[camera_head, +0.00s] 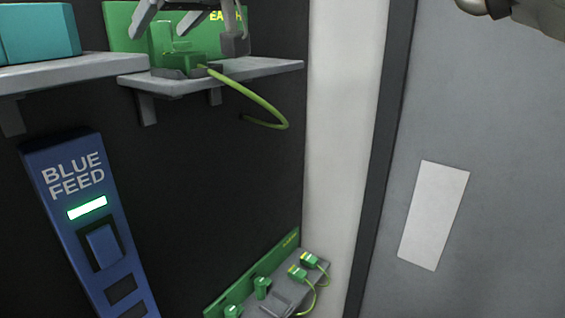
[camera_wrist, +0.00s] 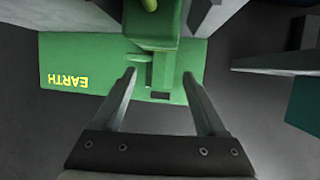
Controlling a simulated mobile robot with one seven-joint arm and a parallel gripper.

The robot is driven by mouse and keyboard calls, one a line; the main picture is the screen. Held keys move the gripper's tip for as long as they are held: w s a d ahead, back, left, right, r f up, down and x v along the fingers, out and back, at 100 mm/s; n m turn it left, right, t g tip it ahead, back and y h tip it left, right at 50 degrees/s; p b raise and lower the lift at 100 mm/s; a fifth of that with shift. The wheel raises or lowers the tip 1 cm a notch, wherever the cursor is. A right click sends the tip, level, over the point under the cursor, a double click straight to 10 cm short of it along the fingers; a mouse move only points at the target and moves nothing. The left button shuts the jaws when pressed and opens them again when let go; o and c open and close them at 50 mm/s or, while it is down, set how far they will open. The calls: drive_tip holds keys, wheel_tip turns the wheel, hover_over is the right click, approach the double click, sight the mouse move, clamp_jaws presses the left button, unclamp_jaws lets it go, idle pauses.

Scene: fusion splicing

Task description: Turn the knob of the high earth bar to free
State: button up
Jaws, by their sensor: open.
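The high earth bar has a green back plate (camera_head: 122,25) marked EARTH, on a grey shelf at the top of the head view. The plate also shows in the wrist view (camera_wrist: 85,60), with its lettering upside down. A green upright part, seemingly the knob (camera_head: 161,42), stands in front of the plate, and green parts (camera_wrist: 152,28) fill the top middle of the wrist view. My gripper (camera_wrist: 159,75) is open, its two fingers apart on either side of a narrow green part. The head view cuts off most of the gripper (camera_head: 160,30). The knob's setting cannot be read.
A yellow-green cable (camera_head: 255,98) loops off the shelf (camera_head: 280,67). A blue BLUE FEED panel (camera_head: 75,150) with a lit green strip is at left, below a shelf with a teal box (camera_head: 38,32). A lower earth bar (camera_head: 255,272) sits at the bottom. A grey panel is at right.

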drive_tip(key=shift+s+m+t+h, duration=0.1)
drive_tip(key=shift+m+t+h, duration=0.2)
drive_tip(key=shift+m+h, duration=0.1)
